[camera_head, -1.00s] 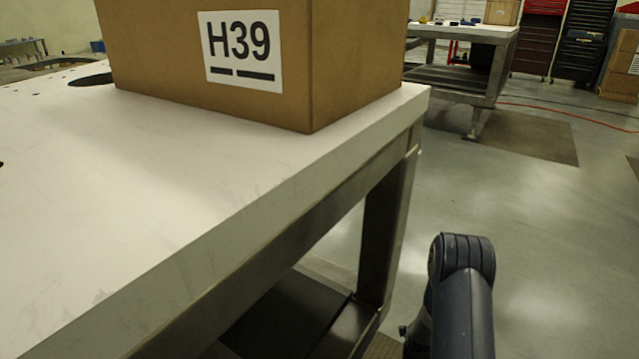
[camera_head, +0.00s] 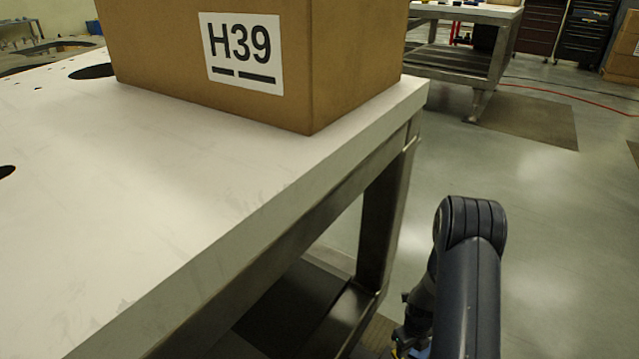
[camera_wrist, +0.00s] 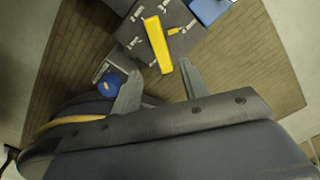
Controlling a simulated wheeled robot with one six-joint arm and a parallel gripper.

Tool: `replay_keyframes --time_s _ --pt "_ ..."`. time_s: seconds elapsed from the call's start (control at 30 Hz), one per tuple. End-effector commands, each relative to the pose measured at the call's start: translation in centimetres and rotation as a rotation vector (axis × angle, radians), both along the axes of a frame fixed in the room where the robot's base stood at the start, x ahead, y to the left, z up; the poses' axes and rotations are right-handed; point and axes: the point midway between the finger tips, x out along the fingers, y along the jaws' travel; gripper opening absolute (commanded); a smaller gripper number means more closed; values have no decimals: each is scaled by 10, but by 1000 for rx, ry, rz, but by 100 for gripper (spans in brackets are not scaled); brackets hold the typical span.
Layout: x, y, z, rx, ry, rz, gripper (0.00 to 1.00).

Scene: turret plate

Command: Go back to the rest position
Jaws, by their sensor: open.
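My gripper (camera_wrist: 162,82) shows in the wrist view with its two grey fingers spread apart and nothing held between them. In the head view only dark links of my arm show at the lower right, beside the table, over the floor; the gripper itself is out of that view.
A white-topped table (camera_head: 150,190) with holes fills the left. A cardboard box (camera_head: 345,60) labelled H39 stands near its far corner. Another workbench (camera_head: 455,70) and dark tool cabinets (camera_head: 585,35) stand behind. A red cable (camera_head: 560,97) lies on the floor. Floor right of the table is open.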

Motion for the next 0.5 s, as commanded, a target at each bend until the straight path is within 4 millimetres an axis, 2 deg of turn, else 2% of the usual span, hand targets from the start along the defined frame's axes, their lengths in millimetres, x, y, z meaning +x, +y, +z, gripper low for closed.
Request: replay_keyframes --time_s 0.03,0.37,0.5 --pt "1 0 -16 0 -1 0 42" --pt "1 1 -83 0 -2 1 42" --pt "2 0 -78 0 -5 96 42"
